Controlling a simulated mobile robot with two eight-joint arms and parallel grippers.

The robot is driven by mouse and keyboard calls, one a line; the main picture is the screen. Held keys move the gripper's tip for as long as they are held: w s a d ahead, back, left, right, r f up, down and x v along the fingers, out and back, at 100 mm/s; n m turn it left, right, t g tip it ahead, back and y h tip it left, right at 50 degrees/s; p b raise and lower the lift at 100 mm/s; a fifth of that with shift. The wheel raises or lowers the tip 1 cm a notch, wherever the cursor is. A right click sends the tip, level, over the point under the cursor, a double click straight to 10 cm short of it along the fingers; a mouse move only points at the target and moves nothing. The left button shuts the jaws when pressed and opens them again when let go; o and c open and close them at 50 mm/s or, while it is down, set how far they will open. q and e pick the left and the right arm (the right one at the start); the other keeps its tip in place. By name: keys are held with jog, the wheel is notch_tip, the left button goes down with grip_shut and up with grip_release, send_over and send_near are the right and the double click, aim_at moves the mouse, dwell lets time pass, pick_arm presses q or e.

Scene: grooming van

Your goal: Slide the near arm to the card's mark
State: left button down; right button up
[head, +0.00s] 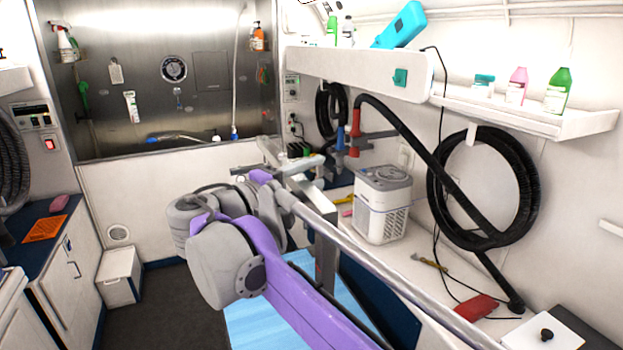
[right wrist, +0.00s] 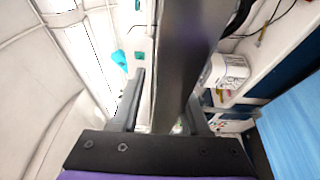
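A dark post (head: 326,262) stands by the blue table mat (head: 262,305) in the head view, with a pale crossbar (head: 312,193) at its top. I cannot tell for sure which bar is the near arm. My right gripper (head: 283,172) is near this crossbar, partly hidden by my own wrist. In the right wrist view, the fingers of my right gripper (right wrist: 170,108) are apart. A broad dark bar (right wrist: 188,55) runs between them, with a pale gap beside the left finger; contact is not clear. No mark or card is clearly readable. My left gripper is not in view.
A white box-shaped machine (head: 383,205) stands on the right counter (head: 425,245), with a red item (head: 476,307) nearer. Black hose coils (head: 437,180) hang on the wall under a shelf (head: 535,118). A steel tub wall (head: 215,95) is at the back. Floor (head: 165,305) is clear left of the table.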

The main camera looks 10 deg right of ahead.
jog(key=shift+o, duration=1.4)
jog(key=b+v, duration=0.1)
jog(key=v, duration=0.8)
jog(key=shift+s+a+f, duration=0.1)
jog(key=shift+s+a, duration=0.05)
jog(key=shift+a, duration=0.15)
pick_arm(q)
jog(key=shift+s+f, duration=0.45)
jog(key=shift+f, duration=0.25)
pick_arm(e)
jog(key=shift+s+a, duration=0.3)
jog(key=shift+a, duration=0.15)
